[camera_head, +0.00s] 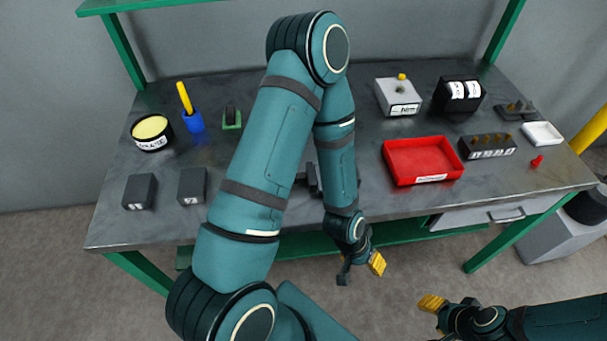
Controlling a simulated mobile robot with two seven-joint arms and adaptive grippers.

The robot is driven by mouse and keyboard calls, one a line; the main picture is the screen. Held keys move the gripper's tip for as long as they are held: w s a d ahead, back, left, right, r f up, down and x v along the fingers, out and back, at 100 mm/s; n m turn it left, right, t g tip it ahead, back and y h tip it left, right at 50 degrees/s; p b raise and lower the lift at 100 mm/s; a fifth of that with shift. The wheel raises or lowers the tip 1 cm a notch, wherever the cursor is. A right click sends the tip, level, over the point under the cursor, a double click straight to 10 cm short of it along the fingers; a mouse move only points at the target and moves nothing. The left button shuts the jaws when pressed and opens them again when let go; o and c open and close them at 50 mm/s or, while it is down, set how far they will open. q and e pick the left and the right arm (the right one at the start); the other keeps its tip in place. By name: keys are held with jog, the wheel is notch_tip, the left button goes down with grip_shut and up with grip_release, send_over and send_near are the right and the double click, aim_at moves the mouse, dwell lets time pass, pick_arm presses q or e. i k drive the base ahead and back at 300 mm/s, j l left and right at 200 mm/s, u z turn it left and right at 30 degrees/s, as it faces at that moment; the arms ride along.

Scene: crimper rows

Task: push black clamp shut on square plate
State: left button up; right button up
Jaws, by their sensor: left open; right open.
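My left arm crosses the middle of the table and hides part of it. A dark object (312,178) shows partly beside this arm; I cannot tell if it is the black clamp, and no square plate can be made out. My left gripper (361,269) is open and empty, beyond the table's front edge, with one yellow fingertip visible. My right gripper (436,306) is at the lower right, away from the table and open, its yellow fingertip showing.
The grey table (150,225) holds two dark blocks (140,191) at left, a blue cup (193,122), a tape roll (152,132), a red tray (424,159), a grey box (397,97), a black label holder (459,94), a socket block (488,146) and a white tray (541,133).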

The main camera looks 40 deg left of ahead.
aim_at(309, 176)
jog(key=k+u, duration=0.1)
jog(key=u, duration=0.25)
jog(key=k+u, duration=0.1)
jog(key=u, duration=0.3)
jog(key=j+u, duration=0.15)
jog(key=u, duration=0.2)
jog(key=k, duration=0.1)
